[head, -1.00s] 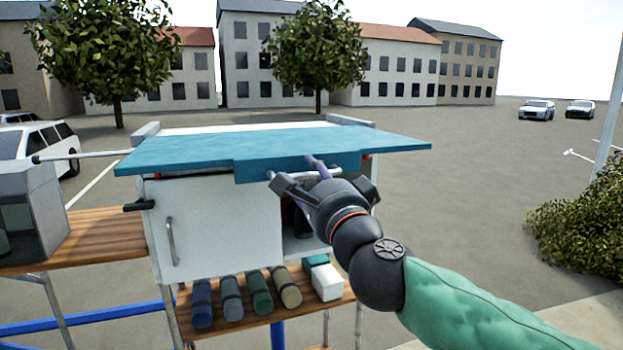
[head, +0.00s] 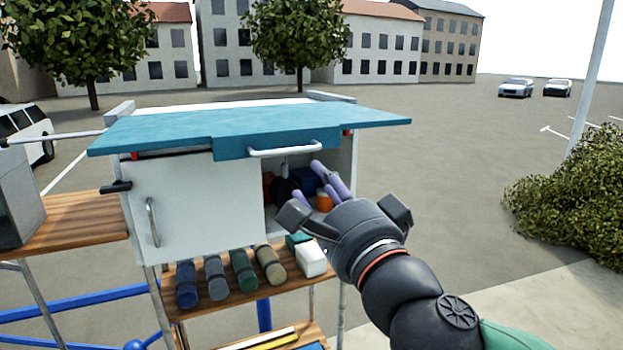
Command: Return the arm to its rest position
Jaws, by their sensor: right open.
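My right gripper (head: 345,212) is in front of the right half of a white cabinet with a teal top. Its fingers are spread apart. Purple rod-like pieces (head: 333,180) show just beyond the fingers, at the cabinet's open right side; I cannot tell whether they touch the gripper. The right arm comes in from the lower right. My left gripper does not show.
The cabinet's white door (head: 195,210) covers its left half. Inside the open half are dark, red, blue and orange items. A teal panel (head: 250,125) with a white handle (head: 298,149) overhangs the front. Several rolls (head: 240,270) and a white box (head: 311,259) lie on the wooden shelf below.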

